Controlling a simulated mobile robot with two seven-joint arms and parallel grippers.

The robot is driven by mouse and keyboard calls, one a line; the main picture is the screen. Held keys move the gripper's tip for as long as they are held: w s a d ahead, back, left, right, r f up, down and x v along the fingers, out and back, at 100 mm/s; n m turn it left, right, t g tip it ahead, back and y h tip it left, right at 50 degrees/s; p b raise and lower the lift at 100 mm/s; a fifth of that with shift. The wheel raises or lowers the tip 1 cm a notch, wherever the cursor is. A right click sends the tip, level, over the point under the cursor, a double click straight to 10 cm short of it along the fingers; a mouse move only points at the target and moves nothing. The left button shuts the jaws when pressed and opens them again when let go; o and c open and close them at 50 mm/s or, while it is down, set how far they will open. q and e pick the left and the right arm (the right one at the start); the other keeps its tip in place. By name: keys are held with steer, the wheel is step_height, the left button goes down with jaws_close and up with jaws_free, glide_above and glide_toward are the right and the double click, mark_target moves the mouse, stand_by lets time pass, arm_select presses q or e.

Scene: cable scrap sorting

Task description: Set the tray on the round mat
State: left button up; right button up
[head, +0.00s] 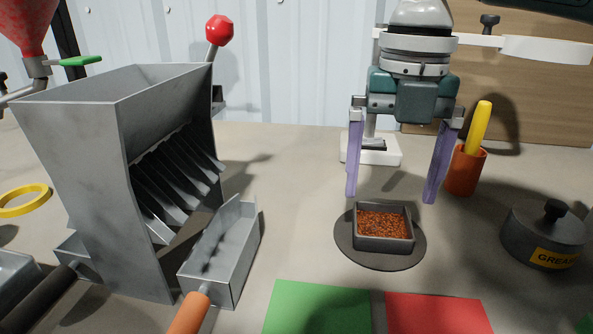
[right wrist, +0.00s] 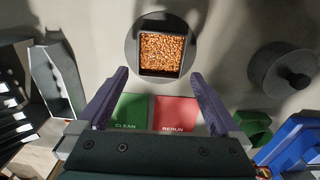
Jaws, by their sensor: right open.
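The tray (head: 383,245) is a small dark square tray filled with copper-coloured granules. It stands upright on the dark grey round mat (head: 345,243), with the mat's edge showing around it. In the right wrist view the tray (right wrist: 160,75) also lies within the round mat (right wrist: 130,46). My right gripper (head: 390,198) is open and empty above the tray, its purple fingers pointing down, spread wider than the tray and apart from it. My left gripper is not in view.
A grey chute machine (head: 90,150) with a red-knobbed lever and a metal scoop (head: 225,250) stand to the left. A grease tin (head: 540,240) and an orange cup (head: 465,172) stand to the right. Green (head: 318,308) and red (head: 435,313) pads lie in front.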

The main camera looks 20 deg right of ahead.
step_height(320, 180, up, 7)
steer(key=shift+f+p, duration=0.15)
steer(key=shift+p, duration=0.2)
stand_by(0.7)
